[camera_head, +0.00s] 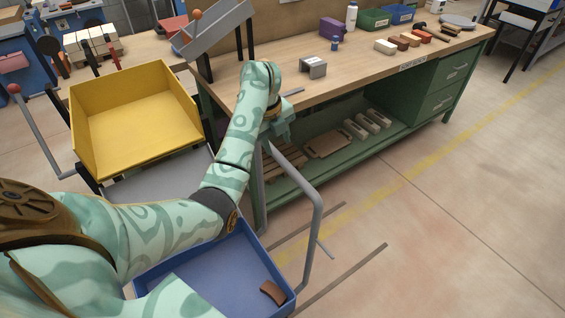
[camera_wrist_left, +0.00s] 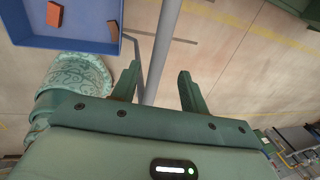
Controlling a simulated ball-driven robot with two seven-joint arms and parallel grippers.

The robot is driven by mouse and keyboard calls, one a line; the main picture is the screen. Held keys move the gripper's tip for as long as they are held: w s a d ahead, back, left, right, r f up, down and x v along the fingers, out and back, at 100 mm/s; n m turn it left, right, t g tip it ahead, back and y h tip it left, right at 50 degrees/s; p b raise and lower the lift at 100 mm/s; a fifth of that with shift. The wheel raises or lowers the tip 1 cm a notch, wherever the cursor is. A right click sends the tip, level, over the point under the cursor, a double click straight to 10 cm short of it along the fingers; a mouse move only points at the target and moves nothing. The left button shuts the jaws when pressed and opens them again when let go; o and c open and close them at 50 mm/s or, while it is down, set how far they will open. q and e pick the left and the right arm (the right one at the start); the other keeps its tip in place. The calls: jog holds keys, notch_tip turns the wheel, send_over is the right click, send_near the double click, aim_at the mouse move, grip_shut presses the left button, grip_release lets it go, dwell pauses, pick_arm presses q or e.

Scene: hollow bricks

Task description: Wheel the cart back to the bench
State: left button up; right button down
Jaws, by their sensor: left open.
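A grey tubular handle (camera_head: 318,205) rises beside a blue tray (camera_head: 262,243), apparently part of the cart. In the wrist view the handle bar (camera_wrist_left: 165,35) runs down between the open fingers of my left gripper (camera_wrist_left: 160,72), with no finger visibly closed on it. In the head view my left gripper (camera_head: 281,128) is at the handle's upper end, by the bench's near-left corner. The blue tray, also in the wrist view (camera_wrist_left: 85,44), holds reddish-brown brick pieces (camera_head: 272,293). The wooden-topped bench (camera_head: 360,68) has a green frame. My right gripper is not in view.
A yellow bin (camera_head: 140,115) stands left of the bench, with a grey lever (camera_head: 38,135) beside it. The bench top carries a grey block (camera_head: 313,67), a purple box (camera_head: 332,29) and several bricks.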

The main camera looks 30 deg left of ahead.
aim_at(282, 158)
pick_arm(q)
jog(key=f, duration=0.2)
jog(key=f+b, duration=0.1)
jog(key=w+f+b, duration=0.1)
jog(key=f, duration=0.1)
jog(key=shift+d+f, duration=0.2)
jog(key=shift+f, duration=0.1)
jog(key=shift+w+f, duration=0.1)
jog(key=shift+f, duration=0.45)
jog(key=shift+d, duration=0.1)
grip_shut()
